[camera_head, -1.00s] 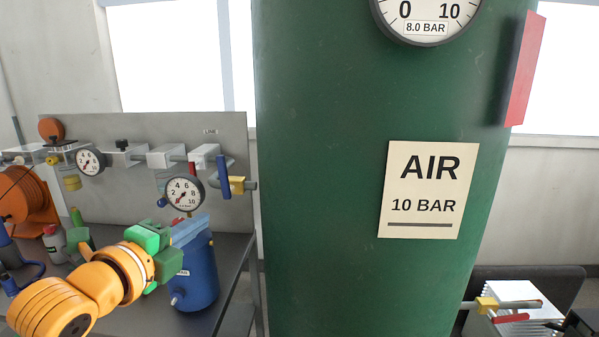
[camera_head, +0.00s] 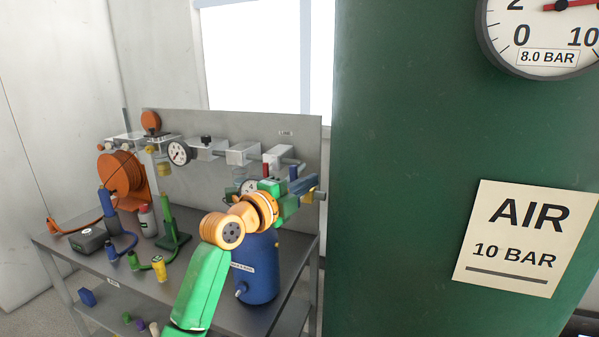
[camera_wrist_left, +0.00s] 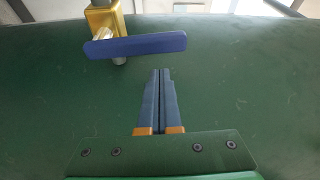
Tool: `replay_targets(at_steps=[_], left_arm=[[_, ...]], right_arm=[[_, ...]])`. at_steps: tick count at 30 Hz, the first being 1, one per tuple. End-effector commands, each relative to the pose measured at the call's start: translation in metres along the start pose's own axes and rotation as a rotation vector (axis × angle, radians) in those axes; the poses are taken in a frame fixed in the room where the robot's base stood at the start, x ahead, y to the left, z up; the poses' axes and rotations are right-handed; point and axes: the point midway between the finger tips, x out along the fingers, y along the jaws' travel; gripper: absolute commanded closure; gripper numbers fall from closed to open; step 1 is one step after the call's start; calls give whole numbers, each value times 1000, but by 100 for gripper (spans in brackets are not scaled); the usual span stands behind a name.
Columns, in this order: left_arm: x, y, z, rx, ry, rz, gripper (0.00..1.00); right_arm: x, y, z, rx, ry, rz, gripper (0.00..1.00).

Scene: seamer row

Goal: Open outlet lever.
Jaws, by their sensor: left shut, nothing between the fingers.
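The outlet lever is a blue bar on a yellow valve. In the wrist view the lever (camera_wrist_left: 140,46) lies crosswise to the pipe, in front of the yellow valve body (camera_wrist_left: 104,19). My right gripper is out of view.
The green air tank (camera_head: 400,130) with its AIR sign (camera_head: 525,238) stands close on the right. A grey panel (camera_head: 225,130) carries gauges and fittings. A blue canister (camera_head: 262,275) stands below my wrist. The bench (camera_head: 95,262) holds tools and an orange hose reel (camera_head: 120,175).

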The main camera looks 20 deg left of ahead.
Motion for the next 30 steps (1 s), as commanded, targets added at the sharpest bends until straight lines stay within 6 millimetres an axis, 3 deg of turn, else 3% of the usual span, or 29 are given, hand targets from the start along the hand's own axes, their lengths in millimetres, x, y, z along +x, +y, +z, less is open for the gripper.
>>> replay_targets(at_steps=[7, 30], left_arm=[[-7, 0, 18, 0, 1, 1, 100], [-9, 1, 24, -71, 0, -25, 100]], right_arm=[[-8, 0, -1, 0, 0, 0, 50], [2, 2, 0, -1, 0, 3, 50]])
